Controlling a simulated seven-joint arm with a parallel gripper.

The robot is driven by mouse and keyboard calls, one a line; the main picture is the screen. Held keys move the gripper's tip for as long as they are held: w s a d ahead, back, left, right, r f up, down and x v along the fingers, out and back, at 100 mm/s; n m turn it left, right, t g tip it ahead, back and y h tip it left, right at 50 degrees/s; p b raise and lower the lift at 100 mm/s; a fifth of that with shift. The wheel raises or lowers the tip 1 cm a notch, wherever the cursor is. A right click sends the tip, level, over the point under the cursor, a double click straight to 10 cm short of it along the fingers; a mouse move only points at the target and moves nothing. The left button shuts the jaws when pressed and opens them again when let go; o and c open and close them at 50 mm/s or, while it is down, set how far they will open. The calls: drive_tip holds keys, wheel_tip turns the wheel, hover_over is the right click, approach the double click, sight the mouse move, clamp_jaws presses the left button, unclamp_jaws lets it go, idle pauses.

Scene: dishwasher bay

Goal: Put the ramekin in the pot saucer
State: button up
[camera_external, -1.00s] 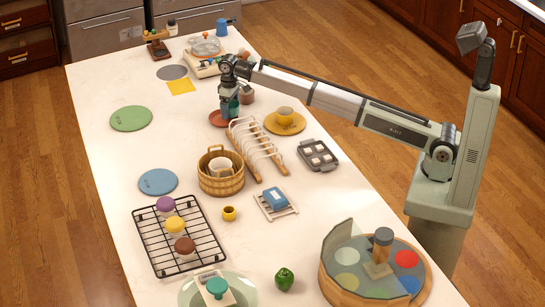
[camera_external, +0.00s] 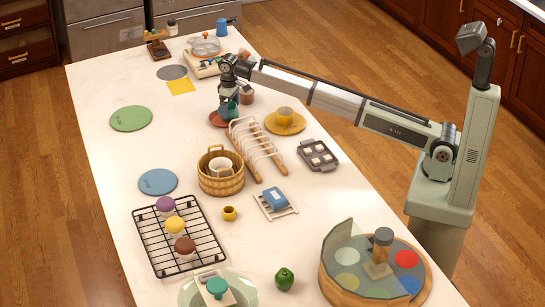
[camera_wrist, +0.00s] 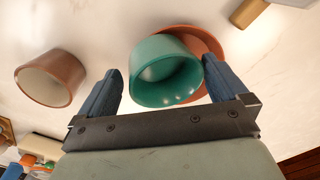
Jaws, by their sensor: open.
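The teal ramekin (camera_wrist: 166,72) is between my gripper's two blue fingers in the wrist view, with gaps beside it. My gripper (camera_wrist: 168,88) is open around it. The terracotta pot saucer (camera_wrist: 204,42) shows behind and to the right of the ramekin, which overlaps it. The ramekin appears to be in or over the saucer; its underside is hidden. In the external view my gripper (camera_external: 228,106) is low at the saucer (camera_external: 217,120), and the ramekin is mostly hidden by the fingers.
A brown pot (camera_wrist: 50,80) stands left of my gripper in the wrist view; it also shows in the external view (camera_external: 247,97). A wooden rack (camera_external: 258,150) and a yellow cup on a saucer (camera_external: 299,126) are close by. The counter left of the saucer is clear.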

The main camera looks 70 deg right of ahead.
wheel_tip(320, 180, up, 12)
idle(0.5)
